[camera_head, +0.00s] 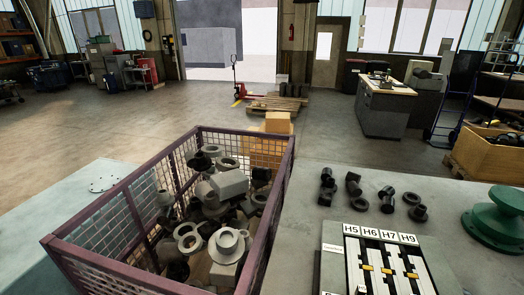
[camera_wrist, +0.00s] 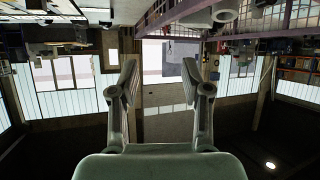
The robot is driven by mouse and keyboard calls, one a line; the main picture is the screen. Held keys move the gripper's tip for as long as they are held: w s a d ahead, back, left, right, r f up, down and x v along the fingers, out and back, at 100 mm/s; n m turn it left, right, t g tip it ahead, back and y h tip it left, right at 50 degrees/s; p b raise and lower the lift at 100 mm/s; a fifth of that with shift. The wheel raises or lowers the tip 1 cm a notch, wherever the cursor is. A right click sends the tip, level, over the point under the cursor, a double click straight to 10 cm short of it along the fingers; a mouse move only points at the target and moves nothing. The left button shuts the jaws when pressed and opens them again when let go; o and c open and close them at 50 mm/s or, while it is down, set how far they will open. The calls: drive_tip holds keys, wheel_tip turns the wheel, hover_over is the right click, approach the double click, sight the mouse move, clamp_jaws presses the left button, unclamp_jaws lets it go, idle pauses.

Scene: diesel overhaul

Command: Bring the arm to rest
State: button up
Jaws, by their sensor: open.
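My gripper (camera_wrist: 159,85) shows in the wrist view with its two fingers spread wide apart. It is open, and nothing is between the fingers. The wrist view is upside down and looks out across the hall, with the purple mesh crate's edge (camera_wrist: 190,12) at the top. The head view does not show my gripper or arm clearly.
A purple mesh crate (camera_head: 281,190) full of grey metal parts stands in front. To its right, a grey table (camera_head: 310,215) bears several dark pipe fittings (camera_head: 354,185), a labelled rack (camera_head: 375,262) and a green flanged part (camera_head: 497,220). The floor behind is largely clear.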

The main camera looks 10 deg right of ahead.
drive_tip(key=s+a+r+n+y, duration=0.1)
drive_tip(key=s+a+r, duration=0.1)
drive_tip(key=a, duration=0.6)
drive_tip(key=s+a+r+n+y, duration=0.1)
drive_tip(key=s+a+r, duration=0.1)
drive_tip(key=a, duration=0.7)
wheel_tip(320, 180, up, 25)
drive_tip(key=p, duration=2.4)
drive_tip(key=shift+r+m+p, duration=0.15)
drive_tip(key=shift+m+p, duration=0.15)
drive_tip(key=shift+p, duration=0.1)
